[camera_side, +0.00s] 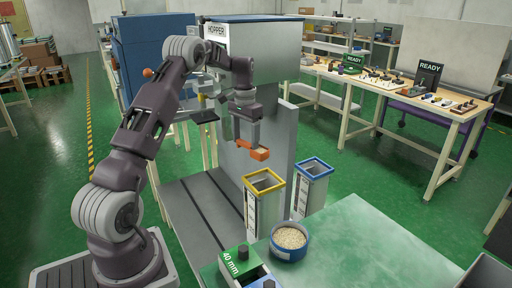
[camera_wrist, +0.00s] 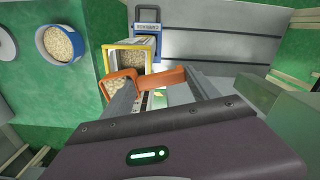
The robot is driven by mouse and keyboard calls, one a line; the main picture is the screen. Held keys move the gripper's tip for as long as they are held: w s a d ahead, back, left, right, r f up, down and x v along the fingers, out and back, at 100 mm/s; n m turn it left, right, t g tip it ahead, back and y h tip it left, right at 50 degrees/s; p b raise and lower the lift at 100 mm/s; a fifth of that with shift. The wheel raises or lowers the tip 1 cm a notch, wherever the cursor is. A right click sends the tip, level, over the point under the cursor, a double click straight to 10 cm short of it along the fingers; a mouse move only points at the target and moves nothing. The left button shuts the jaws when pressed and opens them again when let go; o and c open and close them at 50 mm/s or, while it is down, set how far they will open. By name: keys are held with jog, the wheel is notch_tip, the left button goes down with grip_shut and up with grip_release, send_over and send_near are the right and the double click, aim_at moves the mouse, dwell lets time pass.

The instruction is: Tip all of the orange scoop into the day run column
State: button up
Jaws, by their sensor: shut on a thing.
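My gripper (camera_side: 246,142) is shut on the orange scoop (camera_side: 259,153), which hangs in the air above and slightly left of the yellow-rimmed column (camera_side: 252,208). In the wrist view the scoop (camera_wrist: 131,75) holds pale grains and looks roughly level. The yellow-rimmed column (camera_wrist: 151,44) shows just beyond the scoop, with grains visible inside. I cannot read which column is the day run one.
A blue bowl of grains (camera_side: 290,254) stands on the green-topped table (camera_side: 350,235), in front of the columns. A green block marked 40 mm (camera_side: 232,262) is left of it. A grey upright panel (camera_side: 280,140) and the hopper (camera_side: 265,45) are close behind my gripper.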

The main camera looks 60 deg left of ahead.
jog(key=shift+a+r+y, duration=0.2)
jog(key=shift+a+y, duration=0.2)
jog(key=shift+a, duration=0.05)
jog(key=y, duration=0.1)
jog(key=d+g+y, duration=0.1)
jog(key=y, duration=0.1)
jog(key=d+r+y, duration=0.1)
jog(key=y, duration=0.1)
jog(key=shift+w+g, duration=0.3)
jog(key=y, duration=0.1)
jog(key=d+y, duration=0.1)
jog(key=d+g+y, duration=0.1)
jog(key=shift+w+d+r+y, duration=0.15)
jog(key=shift+w+r+y, duration=0.1)
jog(key=shift+y, duration=0.05)
jog(key=shift+w+d+r+g+y, duration=0.1)
jog(key=shift+d+r+g+y, duration=0.15)
jog(key=shift+d+y, duration=0.4)
jog(key=shift+w+d+r+g+y, duration=0.1)
jog(key=shift+d+g+y, duration=0.2)
jog(key=shift+y, duration=0.65)
